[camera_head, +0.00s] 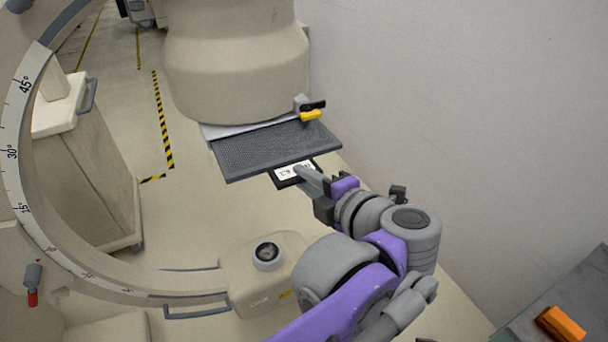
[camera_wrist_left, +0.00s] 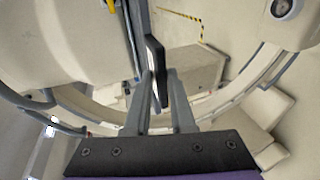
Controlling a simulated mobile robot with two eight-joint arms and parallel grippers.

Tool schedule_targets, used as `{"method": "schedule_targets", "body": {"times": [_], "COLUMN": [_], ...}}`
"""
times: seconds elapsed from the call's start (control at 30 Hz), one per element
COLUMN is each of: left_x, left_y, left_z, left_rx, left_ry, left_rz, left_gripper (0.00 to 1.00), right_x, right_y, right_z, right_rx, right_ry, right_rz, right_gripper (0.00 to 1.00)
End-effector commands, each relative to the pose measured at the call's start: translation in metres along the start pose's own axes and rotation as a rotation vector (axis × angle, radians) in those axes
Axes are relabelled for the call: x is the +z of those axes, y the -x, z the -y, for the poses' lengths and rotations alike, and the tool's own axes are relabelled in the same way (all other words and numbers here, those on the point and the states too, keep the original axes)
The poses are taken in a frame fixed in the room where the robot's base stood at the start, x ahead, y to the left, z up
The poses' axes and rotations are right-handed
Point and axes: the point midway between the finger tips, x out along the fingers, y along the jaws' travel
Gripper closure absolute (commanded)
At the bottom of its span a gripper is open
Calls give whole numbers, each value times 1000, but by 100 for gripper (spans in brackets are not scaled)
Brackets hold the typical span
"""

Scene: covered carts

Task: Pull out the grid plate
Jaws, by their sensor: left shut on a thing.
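The grid plate (camera_head: 275,150) is a dark grey mesh panel below the large cream cylindrical housing (camera_head: 235,75). A black tab with a white label (camera_head: 285,173) sticks out from its front edge. My left gripper (camera_head: 304,172) is shut on this tab. In the left wrist view the black tab (camera_wrist_left: 156,60) stands between the two fingers of my left gripper (camera_wrist_left: 158,88), and the plate (camera_wrist_left: 132,38) shows as a thin edge-on strip. The plate juts out from under the housing, and its far edge is partly hidden. My right gripper is not in view.
A yellow-and-black lever (camera_head: 311,111) sits beside the housing. A curved scale arm (camera_head: 22,130) sweeps around the left side. A cream cart (camera_head: 90,170) stands at left. A plain wall closes the right. An orange block (camera_head: 562,325) lies on a grey surface at lower right.

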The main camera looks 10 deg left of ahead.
Motion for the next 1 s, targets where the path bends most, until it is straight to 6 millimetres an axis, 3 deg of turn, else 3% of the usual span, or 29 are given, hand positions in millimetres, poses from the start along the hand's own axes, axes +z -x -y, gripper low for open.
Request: {"method": "schedule_targets", "body": {"times": [1.0], "left_x": [-3], "left_y": [29], "left_z": [9], "left_rx": [-2], "left_ry": [-1], "left_rz": [2], "left_gripper": [100], "right_x": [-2], "right_y": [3], "right_z": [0], "right_rx": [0], "right_ry": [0], "right_rz": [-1], "right_gripper": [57]}}
